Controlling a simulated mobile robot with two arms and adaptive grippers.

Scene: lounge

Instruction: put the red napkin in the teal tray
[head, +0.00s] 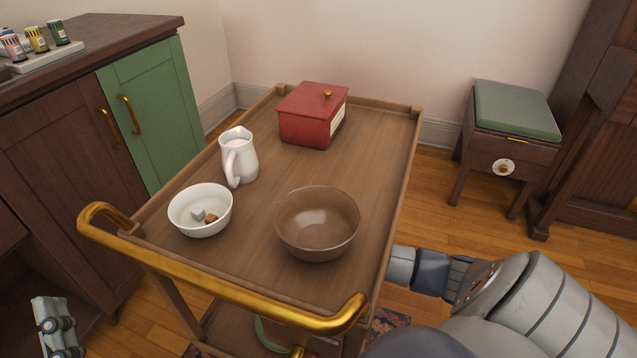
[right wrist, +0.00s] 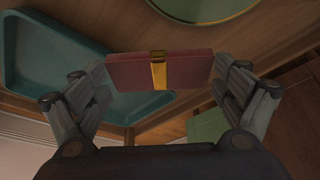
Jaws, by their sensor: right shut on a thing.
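The red napkin (right wrist: 185,72), a flat folded piece with a gold band around its middle, is held between the fingers of my right gripper (right wrist: 163,74) in the right wrist view. The teal tray (right wrist: 50,58) lies to the left in that view, beside and partly behind the napkin; its far part is cut off by the frame. Neither napkin nor tray can be made out in the head view. There my right arm reaches low beside the cart, and its gripper is hidden. My left gripper (head: 57,328) is at the lower left; its finger opening is unclear.
The wooden cart's top (head: 370,150) carries a red box (head: 310,116), white pitcher (head: 240,160), white bowl (head: 200,221) with small lumps, and brown bowl (head: 317,240). A gold handle (head: 230,292) crosses the front. A green round rim (right wrist: 205,18) shows in the wrist view.

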